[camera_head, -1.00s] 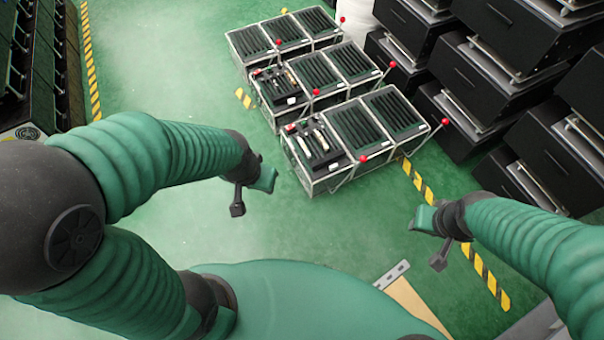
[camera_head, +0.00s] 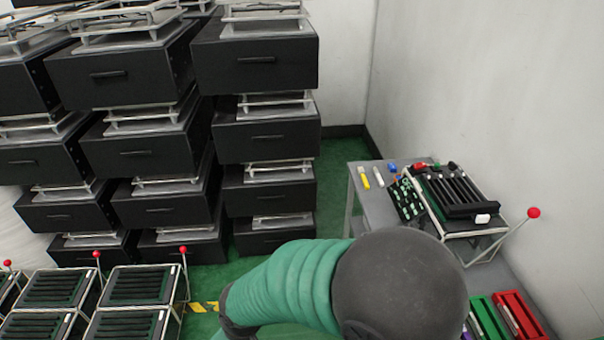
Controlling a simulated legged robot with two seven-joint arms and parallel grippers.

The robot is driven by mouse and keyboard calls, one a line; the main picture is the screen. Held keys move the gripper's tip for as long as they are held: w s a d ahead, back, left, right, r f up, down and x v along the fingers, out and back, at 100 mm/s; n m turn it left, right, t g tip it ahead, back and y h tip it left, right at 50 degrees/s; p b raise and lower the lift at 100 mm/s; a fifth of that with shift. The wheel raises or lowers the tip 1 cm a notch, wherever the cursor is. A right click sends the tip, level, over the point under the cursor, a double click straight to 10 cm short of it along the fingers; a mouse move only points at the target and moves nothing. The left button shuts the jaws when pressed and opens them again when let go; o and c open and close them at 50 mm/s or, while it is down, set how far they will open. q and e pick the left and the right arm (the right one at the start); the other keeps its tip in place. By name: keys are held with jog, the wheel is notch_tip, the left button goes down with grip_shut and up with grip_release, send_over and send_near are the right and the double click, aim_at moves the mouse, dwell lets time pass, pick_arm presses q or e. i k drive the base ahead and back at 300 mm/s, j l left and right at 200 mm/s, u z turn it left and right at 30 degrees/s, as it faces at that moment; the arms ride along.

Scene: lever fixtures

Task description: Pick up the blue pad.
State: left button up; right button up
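A small blue item (camera_head: 392,167) lies on the far end of the grey table (camera_head: 362,202) on the right. It is too small to tell for sure that it is the blue pad. My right arm crosses the bottom middle, its wrist at the lower edge left of centre. The fingers of my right gripper are out of frame. My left arm and gripper are not in view. No gripper is seen near the table.
The table also bears a yellow item (camera_head: 364,178), a green-dotted board (camera_head: 406,200), a black slotted rack (camera_head: 455,192) with a red-knobbed lever (camera_head: 533,213), and green and red bins (camera_head: 518,315). Black drawer units (camera_head: 265,55) stack at left. Lever fixtures (camera_head: 130,287) stand lower left. A white wall bounds the right.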

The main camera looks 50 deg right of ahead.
aim_at(391, 167)
jog(key=i+z, duration=0.15)
jog(key=z, duration=0.3)
jog(key=i+j+z, duration=0.1)
jog(key=z, duration=0.4)
jog(key=i+j+z, duration=0.1)
jog(key=j+z, duration=0.15)
jog(key=z, duration=1.4)
